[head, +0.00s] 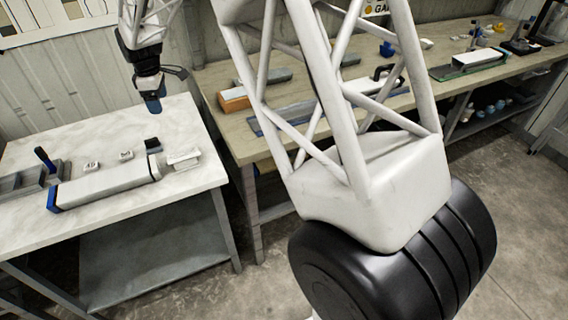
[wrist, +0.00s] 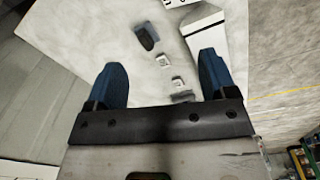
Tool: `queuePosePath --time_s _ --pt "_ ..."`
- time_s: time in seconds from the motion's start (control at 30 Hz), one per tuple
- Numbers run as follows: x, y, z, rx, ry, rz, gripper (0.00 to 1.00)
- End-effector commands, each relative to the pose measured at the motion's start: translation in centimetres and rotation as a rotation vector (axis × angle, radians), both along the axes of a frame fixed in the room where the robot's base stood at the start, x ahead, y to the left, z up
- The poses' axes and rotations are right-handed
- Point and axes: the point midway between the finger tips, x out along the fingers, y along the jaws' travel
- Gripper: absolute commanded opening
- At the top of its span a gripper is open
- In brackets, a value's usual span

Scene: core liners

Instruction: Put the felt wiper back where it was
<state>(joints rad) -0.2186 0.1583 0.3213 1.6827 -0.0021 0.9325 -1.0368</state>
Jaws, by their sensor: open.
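A small dark block with a grey side, which looks like the felt wiper (head: 152,144), lies on the white bench, near the right end of a long white tube. It also shows in the wrist view (wrist: 147,37), beyond my fingertips and between them from side to side. My gripper (head: 153,104) hangs above the back of the bench, clear of everything. In the wrist view my gripper (wrist: 162,63) has its two blue fingers wide apart with nothing held.
The white tube (head: 105,184) lies along the bench (head: 150,211), with two small white boxes (head: 91,166) (head: 126,155) behind it. A pale cradle (head: 183,158) stands to the right. A wooden bench (head: 220,128) holds other tools.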

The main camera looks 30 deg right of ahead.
Motion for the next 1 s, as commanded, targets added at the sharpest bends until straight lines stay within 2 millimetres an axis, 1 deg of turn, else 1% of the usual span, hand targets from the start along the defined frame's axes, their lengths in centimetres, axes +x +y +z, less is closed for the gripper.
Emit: queuePosePath --time_s 0.03,0.2,0.37,0.5,0.7,0.9,1.0 --pt "-1.3 -0.9 1.2 0.003 -0.006 -0.033 0.78" --pt "-5.4 -3.4 4.2 0.012 -0.023 -0.154 0.78" --pt "-9.5 -5.6 6.6 0.021 -0.037 -0.268 0.78" --pt "-13.3 -7.5 8.6 0.032 -0.054 -0.367 0.78" --pt "-18.9 -9.9 10.5 0.047 -0.073 -0.509 0.78" --pt "-24.6 -12.0 11.7 0.064 -0.091 -0.65 0.78" --pt "-27.5 -13.0 11.9 0.072 -0.097 -0.72 0.78"
